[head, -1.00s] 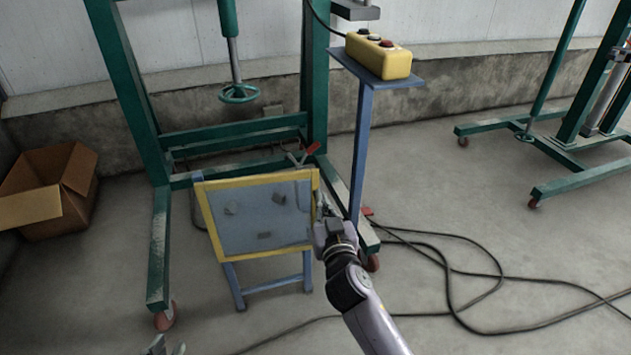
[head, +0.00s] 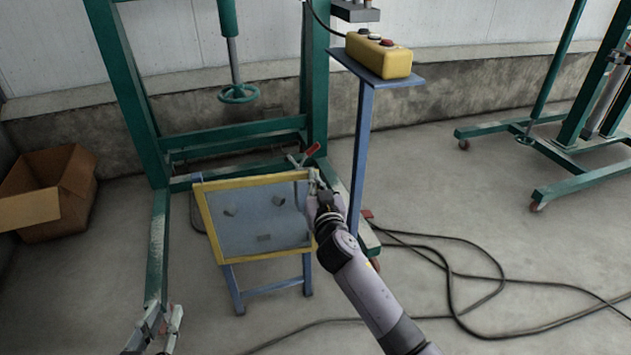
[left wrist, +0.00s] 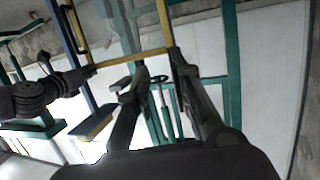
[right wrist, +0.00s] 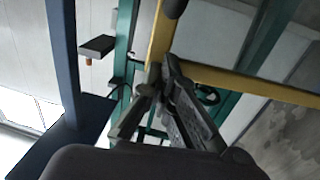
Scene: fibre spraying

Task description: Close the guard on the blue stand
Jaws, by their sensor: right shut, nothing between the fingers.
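The blue stand (head: 272,287) is low, with blue legs, in front of the green frame. The guard (head: 275,254), a yellow-edged clear panel, lies over the stand's sloping face, with several small grey pieces visible through it. I cannot tell whether it rests fully on the stand. My right gripper (head: 314,180) is shut and empty at the guard's upper right corner; contact is unclear. In the right wrist view the yellow edge (right wrist: 240,82) passes just behind its fingertips (right wrist: 163,75). My left gripper (head: 163,320) is open and empty at the lower left, away from the stand.
A green press frame (head: 316,90) with a handwheel (head: 239,93) stands behind. A blue post (head: 362,140) carrying a yellow button box (head: 379,57) is close to my right gripper. Black cables (head: 450,280) lie on the floor. An open cardboard box (head: 50,195) sits at left.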

